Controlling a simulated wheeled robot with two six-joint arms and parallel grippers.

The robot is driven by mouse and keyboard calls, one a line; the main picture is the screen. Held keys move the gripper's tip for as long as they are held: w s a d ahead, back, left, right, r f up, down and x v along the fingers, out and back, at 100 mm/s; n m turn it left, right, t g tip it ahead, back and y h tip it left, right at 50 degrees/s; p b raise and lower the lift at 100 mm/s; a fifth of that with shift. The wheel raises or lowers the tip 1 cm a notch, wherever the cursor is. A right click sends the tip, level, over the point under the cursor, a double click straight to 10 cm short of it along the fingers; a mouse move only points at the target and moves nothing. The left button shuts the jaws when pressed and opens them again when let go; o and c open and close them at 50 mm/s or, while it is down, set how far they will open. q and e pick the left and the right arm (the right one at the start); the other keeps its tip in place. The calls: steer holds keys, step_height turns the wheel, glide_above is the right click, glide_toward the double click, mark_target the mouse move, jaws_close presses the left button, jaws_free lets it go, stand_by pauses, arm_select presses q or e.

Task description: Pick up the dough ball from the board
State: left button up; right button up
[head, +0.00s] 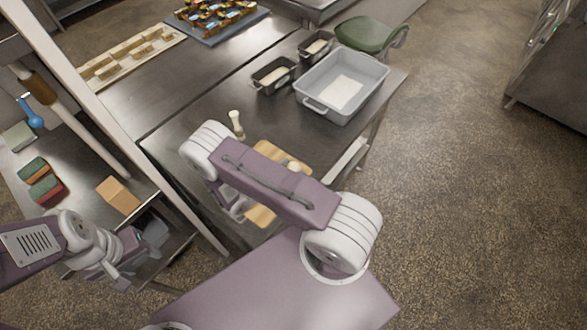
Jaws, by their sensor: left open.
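A tan board (262,215) lies on the metal table, largely covered by my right arm. A small pale round lump (294,167), which looks like the dough ball, shows at the board's far right part, just past my arm link. My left gripper (138,262) is open and empty at the lower left, well to the left of the board. My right gripper (238,206) is over the board's left side, mostly hidden behind my own arm; I cannot tell whether it is open or shut.
A grey tub (316,104) and two dark loaf tins (273,75) (317,45) stand farther back on the table. A pale upright tool (236,122) stands behind the board. Sponges (46,187) and a tan block (118,195) lie on the left counter. Floor at right is clear.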

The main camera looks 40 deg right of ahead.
mark_target(290, 169)
steer(key=shift+c, duration=1.4)
steer(key=shift+r, duration=0.15)
steer(key=shift+w+r, duration=0.1)
steer(key=shift+r, duration=0.2)
step_height(290, 169, up, 3)
steer(key=shift+f+b, duration=0.15)
steer(key=shift+b, duration=0.2)
steer(key=s+d+r+b, duration=0.1)
steer(key=s+d+r, duration=0.4)
steer(key=d, duration=0.5)
step_height(290, 169, up, 2)
steer(key=shift+s+d+r+b, duration=0.15)
steer(key=shift+s+r+b, duration=0.05)
steer(key=shift+s+b, duration=0.2)
